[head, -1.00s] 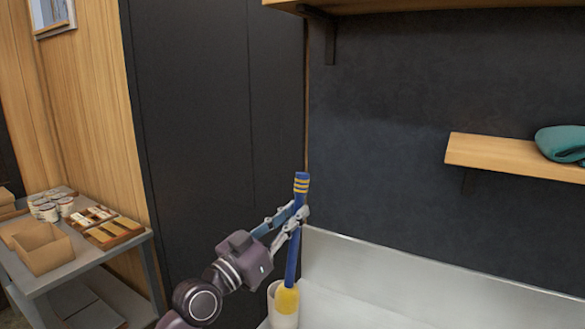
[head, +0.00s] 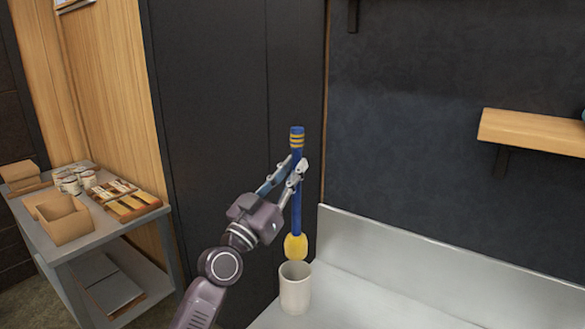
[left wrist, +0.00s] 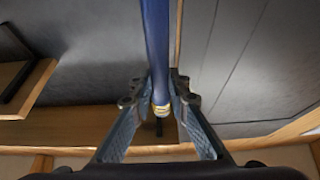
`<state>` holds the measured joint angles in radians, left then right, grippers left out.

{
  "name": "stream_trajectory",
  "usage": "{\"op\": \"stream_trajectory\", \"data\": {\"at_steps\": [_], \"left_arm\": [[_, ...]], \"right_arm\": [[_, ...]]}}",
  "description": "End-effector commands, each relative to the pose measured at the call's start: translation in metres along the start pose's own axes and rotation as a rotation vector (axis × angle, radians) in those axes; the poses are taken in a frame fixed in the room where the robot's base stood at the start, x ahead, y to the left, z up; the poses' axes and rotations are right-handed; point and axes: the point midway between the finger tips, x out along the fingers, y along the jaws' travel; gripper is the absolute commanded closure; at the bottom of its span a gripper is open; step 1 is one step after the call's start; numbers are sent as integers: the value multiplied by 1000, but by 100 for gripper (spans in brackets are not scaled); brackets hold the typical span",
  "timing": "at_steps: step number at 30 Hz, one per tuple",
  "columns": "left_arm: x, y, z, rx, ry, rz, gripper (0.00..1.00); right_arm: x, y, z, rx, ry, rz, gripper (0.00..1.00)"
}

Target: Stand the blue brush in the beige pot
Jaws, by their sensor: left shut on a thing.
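The blue brush (head: 297,210) has yellow bands near its top and a yellow head at its lower end. In the head view it hangs nearly upright, its head just above the mouth of the beige pot (head: 295,291). The pot stands upright on the metal counter. My left gripper (head: 294,170) is shut on the upper part of the brush handle. In the left wrist view the blue handle (left wrist: 156,50) runs between the two fingers, with its banded end close to them. Whether the head touches the pot's rim is hard to tell. My right gripper is not in view.
The metal counter (head: 400,285) has a raised back edge (head: 390,245) behind the pot. A wooden wall shelf (head: 530,130) is at the right. A grey cart (head: 125,222) at the left carries a cardboard box (head: 65,222), jars and a wooden tray. The counter right of the pot is clear.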

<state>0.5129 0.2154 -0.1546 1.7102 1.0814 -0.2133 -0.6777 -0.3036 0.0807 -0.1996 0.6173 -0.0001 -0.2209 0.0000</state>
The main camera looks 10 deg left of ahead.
Motion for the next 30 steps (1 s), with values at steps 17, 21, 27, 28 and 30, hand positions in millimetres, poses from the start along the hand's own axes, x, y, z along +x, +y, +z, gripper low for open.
{"op": "stream_trajectory", "data": {"at_steps": [17,21,27,28,30], "left_arm": [[-22,0,44,2,1,0,100],[-26,0,54,1,1,0,100],[-33,0,69,1,1,1,100],[-34,0,71,1,1,1,100],[-36,0,76,1,1,1,100]], "right_arm": [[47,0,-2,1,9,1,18],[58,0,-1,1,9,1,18],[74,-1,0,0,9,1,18],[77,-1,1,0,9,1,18],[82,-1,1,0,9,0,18]]}}
